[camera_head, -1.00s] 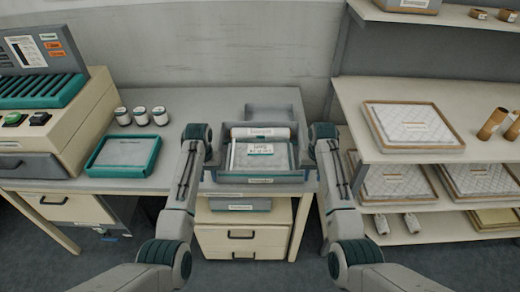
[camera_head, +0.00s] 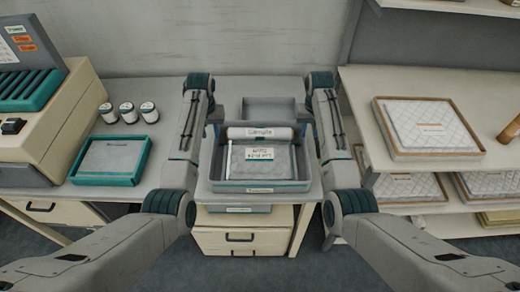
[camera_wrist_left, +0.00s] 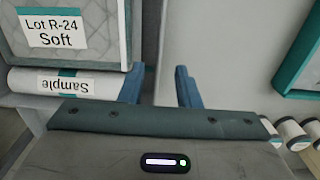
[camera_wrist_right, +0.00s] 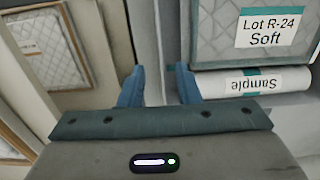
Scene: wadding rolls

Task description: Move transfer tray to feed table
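The transfer tray (camera_head: 262,187) appears to be the grey-teal tray on the table in the head view. It holds a white roll labelled "Sample" (camera_head: 260,132) and a quilted pad labelled "Lot R-24 Soft" (camera_head: 259,164). My left gripper (camera_head: 213,118) is at the tray's left side, towards its far end. Its blue fingers are apart in the left wrist view (camera_wrist_left: 159,88). My right gripper (camera_head: 308,118) is at the right side, fingers apart in the right wrist view (camera_wrist_right: 158,87). Neither is visibly closed on the tray. I cannot tell which surface is the feed table.
A teal tray (camera_head: 110,160) and several white jars (camera_head: 128,112) stand left, beside a beige machine (camera_head: 60,125). An open grey bin (camera_head: 268,109) is behind the transfer tray. A shelf at right bears framed quilted pads (camera_head: 432,127), close to my right arm.

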